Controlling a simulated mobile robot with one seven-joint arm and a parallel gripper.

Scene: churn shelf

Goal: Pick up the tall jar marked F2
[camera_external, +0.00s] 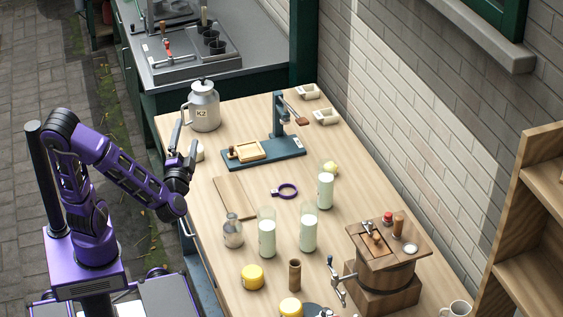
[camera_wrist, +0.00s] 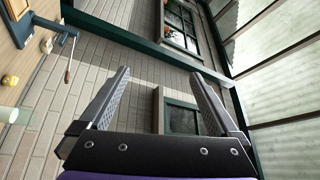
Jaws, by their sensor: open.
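Three tall glass jars with white contents stand on the wooden table: a front left jar (camera_external: 267,238), a middle jar (camera_external: 309,231) and a back right jar (camera_external: 326,188). Their markings are too small to read, so I cannot tell which is F2. My gripper (camera_external: 183,143) is raised at the table's left edge, pointing upward, well apart from the jars. In the wrist view my gripper (camera_wrist: 161,73) is open, with nothing between its fingers. A pale cylinder (camera_wrist: 14,115), perhaps one of the jars, shows at that view's left edge.
A metal can marked K2 (camera_external: 205,110) stands near my gripper. A blue press (camera_external: 265,150), a board (camera_external: 234,197) and a purple ring (camera_external: 285,191) lie behind the jars. A small metal jug (camera_external: 232,233), yellow-lidded jar (camera_external: 252,277) and wooden churn (camera_external: 388,270) stand around them.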

